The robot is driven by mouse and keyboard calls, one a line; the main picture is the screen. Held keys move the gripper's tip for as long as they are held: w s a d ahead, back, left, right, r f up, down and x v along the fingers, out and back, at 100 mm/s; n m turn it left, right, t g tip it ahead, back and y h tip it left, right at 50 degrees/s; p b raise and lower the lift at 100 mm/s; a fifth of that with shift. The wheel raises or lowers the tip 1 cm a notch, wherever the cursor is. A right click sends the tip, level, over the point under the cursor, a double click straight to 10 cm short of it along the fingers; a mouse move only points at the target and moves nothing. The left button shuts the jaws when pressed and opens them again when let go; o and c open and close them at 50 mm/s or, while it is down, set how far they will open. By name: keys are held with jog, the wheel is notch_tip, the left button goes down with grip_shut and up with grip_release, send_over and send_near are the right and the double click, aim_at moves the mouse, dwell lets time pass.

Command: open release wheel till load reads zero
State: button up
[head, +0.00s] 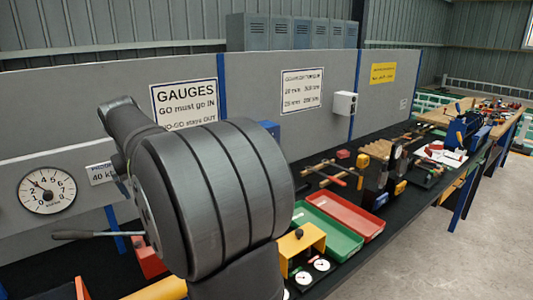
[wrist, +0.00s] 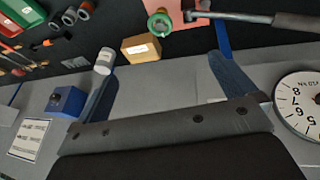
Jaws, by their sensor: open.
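The round white load gauge (head: 47,190) is on the grey panel at the left of the head view. Its needle points up and left, away from upright; the exact reading is too small to tell. Part of the gauge dial (wrist: 300,105) shows at the right of the wrist view. A green round part (wrist: 160,22), possibly the release wheel, is at the top of the wrist view, beside a grey lever (wrist: 255,18). The lever (head: 85,234) also shows in the head view. My gripper (wrist: 163,60) is open and empty, fingers apart; my arm hides it in the head view.
A small cardboard box (wrist: 141,48) and a white cylinder (wrist: 104,61) lie beyond my fingers. Green (head: 325,240) and red (head: 350,214) trays, a yellow stand (head: 300,243) and several tools crowd the dark bench. The panel (head: 245,85) stands behind.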

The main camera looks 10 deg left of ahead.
jog(key=c, duration=0.6)
jog(key=shift+o, duration=0.2)
jog(key=w+d+f+m+g+y, duration=0.1)
jog(key=w+d+m+g+y, duration=0.2)
jog(key=m, duration=0.9)
jog(key=w+d+f+m+g, duration=0.15)
jog(key=w+m, duration=0.45)
jog(key=m, duration=0.6)
jog(key=shift+g, duration=0.35)
jog(key=x, duration=1.6)
jog(key=shift+s+f, duration=0.1)
jog(key=shift+s, duration=0.05)
jog(key=c, duration=1)
